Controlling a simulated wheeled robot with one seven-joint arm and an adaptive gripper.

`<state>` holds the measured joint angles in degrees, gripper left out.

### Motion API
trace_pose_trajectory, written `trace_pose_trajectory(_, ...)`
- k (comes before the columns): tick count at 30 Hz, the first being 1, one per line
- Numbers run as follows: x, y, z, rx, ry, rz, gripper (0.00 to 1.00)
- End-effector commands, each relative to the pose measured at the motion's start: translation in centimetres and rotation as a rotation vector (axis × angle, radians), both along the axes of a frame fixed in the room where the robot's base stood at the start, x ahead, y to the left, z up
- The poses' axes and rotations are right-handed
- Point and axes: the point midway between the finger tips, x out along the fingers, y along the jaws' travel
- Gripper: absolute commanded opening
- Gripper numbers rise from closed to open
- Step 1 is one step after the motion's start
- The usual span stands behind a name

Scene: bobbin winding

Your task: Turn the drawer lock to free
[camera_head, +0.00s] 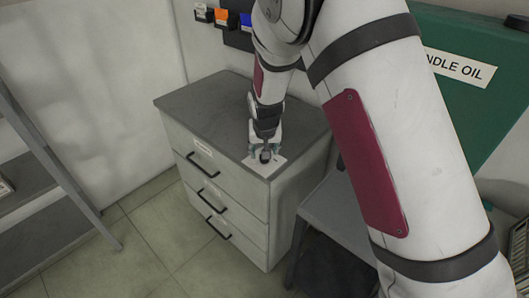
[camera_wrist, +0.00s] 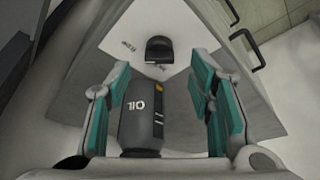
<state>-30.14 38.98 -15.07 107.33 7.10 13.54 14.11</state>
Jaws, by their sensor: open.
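The drawer lock (camera_head: 265,156) is a small black knob on a white plate on top of the grey cabinet, near its front corner. In the wrist view the lock (camera_wrist: 159,49) shows as a rounded black knob with one flatter side, with faint marks around it on the white plate (camera_wrist: 125,40). The marks are too small to read. My gripper (camera_head: 266,150) points down over the lock, its teal fingers apart.
The cabinet (camera_head: 225,95) has three shut drawers with black handles (camera_head: 203,165). A grey shelf unit (camera_head: 30,180) stands at the left. Tiled floor lies free in front of the drawers.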

Motion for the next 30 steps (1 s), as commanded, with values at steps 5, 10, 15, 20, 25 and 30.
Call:
trace_pose_trajectory(5, -1.4, 0.1, 3.7, 0.002, -0.004, 0.0, 0.48)
trace_pose_trajectory(10, -2.6, 0.1, 6.4, 0.001, -0.002, 0.0, 0.48)
trace_pose_trajectory(15, -3.3, 0.0, 8.0, 0.0, -0.001, -0.001, 0.48)
trace_pose_trajectory(20, -3.5, 0.0, 8.4, -0.001, 0.0, -0.001, 0.48)
trace_pose_trajectory(25, -3.5, 0.0, 8.4, -0.001, 0.0, -0.001, 0.48)
trace_pose_trajectory(30, -3.5, 0.0, 8.4, -0.001, 0.0, -0.001, 0.48)
